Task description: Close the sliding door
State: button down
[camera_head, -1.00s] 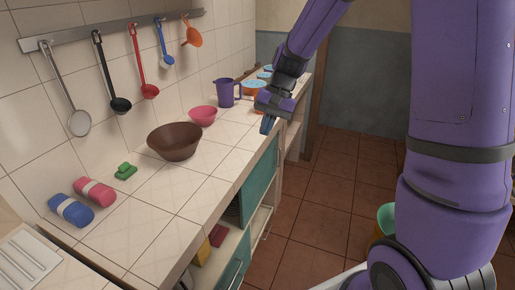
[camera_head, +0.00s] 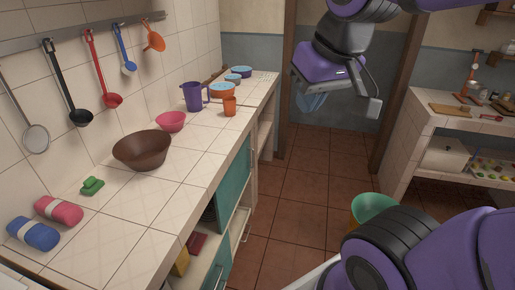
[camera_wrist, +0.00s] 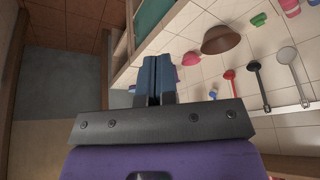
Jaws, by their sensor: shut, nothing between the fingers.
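A teal sliding door panel (camera_head: 235,174) is on the front of the tiled counter, below its top. A second teal panel (camera_head: 219,267) with a pale handle shows nearer to me, low in the frame. Between them is an open gap where the inside of the cabinet shows. In the wrist view, a strip of teal panel (camera_wrist: 151,14) shows at the top. My gripper (camera_head: 311,103) is raised over the floor, to the right of the counter and apart from the doors. In the wrist view its blue fingers (camera_wrist: 155,75) are together, with nothing between them.
The counter top (camera_head: 180,185) holds a brown bowl (camera_head: 143,150), a pink bowl (camera_head: 171,122), a purple jug (camera_head: 193,96) and an orange cup (camera_head: 230,106). A green bucket (camera_head: 374,206) stands on the floor. A tiled shelf unit (camera_head: 410,135) is at right. The floor between is open.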

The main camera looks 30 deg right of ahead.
aim_at(226, 195)
jog(key=i+l+z, duration=0.1)
jog(key=i+l, duration=0.3)
jog(key=i+l+z, duration=0.1)
jog(key=i+l, duration=0.25)
jog(key=i, duration=0.25)
jog(key=i+l+z, duration=0.1)
jog(key=i+l, duration=0.2)
jog(key=i, duration=0.25)
